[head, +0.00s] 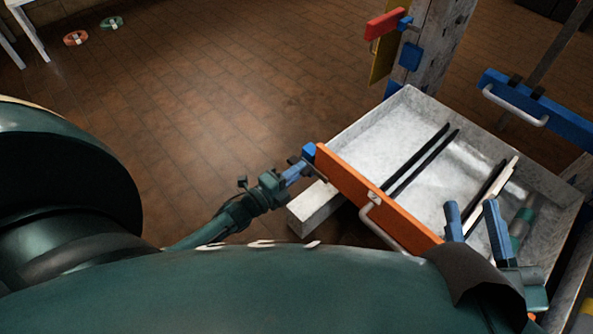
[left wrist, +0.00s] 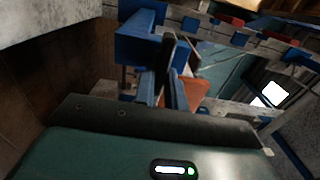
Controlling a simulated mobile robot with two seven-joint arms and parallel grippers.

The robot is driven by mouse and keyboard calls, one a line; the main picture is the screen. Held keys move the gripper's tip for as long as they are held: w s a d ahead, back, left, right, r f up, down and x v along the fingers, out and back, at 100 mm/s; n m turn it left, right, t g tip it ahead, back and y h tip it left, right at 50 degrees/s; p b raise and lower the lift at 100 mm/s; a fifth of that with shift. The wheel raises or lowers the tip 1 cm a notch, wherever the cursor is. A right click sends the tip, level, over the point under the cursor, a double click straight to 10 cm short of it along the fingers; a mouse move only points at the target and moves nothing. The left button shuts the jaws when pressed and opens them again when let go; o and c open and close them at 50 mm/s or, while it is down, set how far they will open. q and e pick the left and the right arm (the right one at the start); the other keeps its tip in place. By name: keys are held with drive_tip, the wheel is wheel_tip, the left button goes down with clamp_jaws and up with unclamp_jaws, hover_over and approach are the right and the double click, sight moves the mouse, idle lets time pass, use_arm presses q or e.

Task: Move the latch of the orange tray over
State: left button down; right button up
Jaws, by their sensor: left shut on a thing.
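The orange tray is a grey metal tray with an orange front (head: 345,179) and a pale handle (head: 398,232). A blue block (head: 309,152) with a small dark part sits at the front's left end and seems to be the latch. It also shows in the left wrist view as a blue block (left wrist: 138,49) with a dark lever (left wrist: 166,58). My left gripper (head: 297,172) is shut on the latch; its fingers partly hide it. In the left wrist view the fingers (left wrist: 165,88) close around the dark lever. My right gripper (head: 472,222) is open over the tray's near right part.
Two dark bars (head: 420,160) and a white strip (head: 495,192) lie in the tray. A worn post (head: 432,50) with red and blue parts stands behind. A blue front (head: 545,112) with a handle is at right.

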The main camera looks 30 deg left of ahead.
use_arm(q)
drive_tip(key=c, duration=1.4)
unclamp_jaws()
drive_tip(key=shift+c, duration=0.2)
drive_tip(key=p+v, duration=0.3)
drive_tip(key=v, duration=1)
use_arm(e)
drive_tip(key=shift+d+f+n+h, duration=0.1)
drive_tip(key=shift+d+n+h, duration=0.2)
drive_tip(key=shift+d+h, duration=0.1)
